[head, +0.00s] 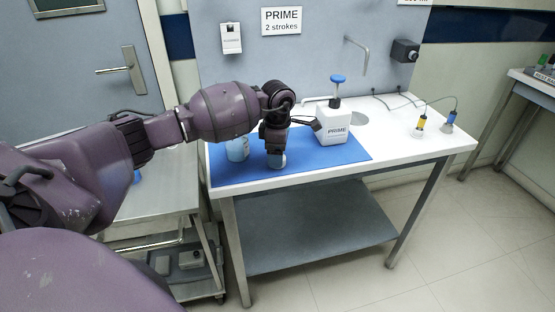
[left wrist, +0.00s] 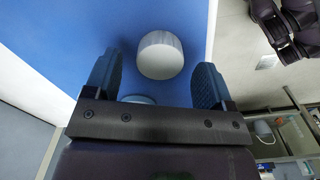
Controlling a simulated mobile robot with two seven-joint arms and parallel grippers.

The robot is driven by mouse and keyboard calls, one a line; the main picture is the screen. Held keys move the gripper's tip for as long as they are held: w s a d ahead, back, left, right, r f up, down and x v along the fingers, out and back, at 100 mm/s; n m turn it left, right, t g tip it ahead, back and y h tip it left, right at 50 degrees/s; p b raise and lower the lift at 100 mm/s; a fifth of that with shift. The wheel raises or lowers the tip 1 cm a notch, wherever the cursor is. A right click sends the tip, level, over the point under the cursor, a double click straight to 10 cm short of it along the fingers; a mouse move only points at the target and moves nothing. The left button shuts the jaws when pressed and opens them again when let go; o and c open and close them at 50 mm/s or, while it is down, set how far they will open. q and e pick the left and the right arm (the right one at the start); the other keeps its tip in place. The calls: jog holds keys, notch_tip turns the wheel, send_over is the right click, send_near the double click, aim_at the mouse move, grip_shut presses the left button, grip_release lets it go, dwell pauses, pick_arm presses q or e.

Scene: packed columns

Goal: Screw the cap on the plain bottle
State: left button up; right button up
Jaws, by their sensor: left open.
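My left gripper (head: 275,150) points down over the blue mat, its fingers open. A small pale object (head: 277,162) is directly below it, its upper part hidden by the gripper. In the left wrist view a white round-topped piece (left wrist: 161,54), a cap or capped top, lies ahead between the two open fingers (left wrist: 157,85), touching neither in the picture. A pale blue bottle (head: 237,149) stands on the mat to the left, partly behind my arm. A pale blue rim (left wrist: 138,99) shows behind the gripper's bar. My right gripper is not in view.
The blue mat (head: 230,174) covers the bench's left part. Farther right are two small corded items (head: 421,124). The white bench top (head: 395,150) between is clear. A steel cart (head: 165,195) stands left.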

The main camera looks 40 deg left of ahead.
pick_arm(q)
jog(key=shift+f, duration=0.9)
jog(key=shift+c, duration=0.2)
jog(key=c, duration=0.9)
jog(key=shift+r, duration=0.1)
jog(key=shift+c, duration=0.2)
notch_tip(320, 180, up, 20)
jog(key=shift+p, duration=0.3)
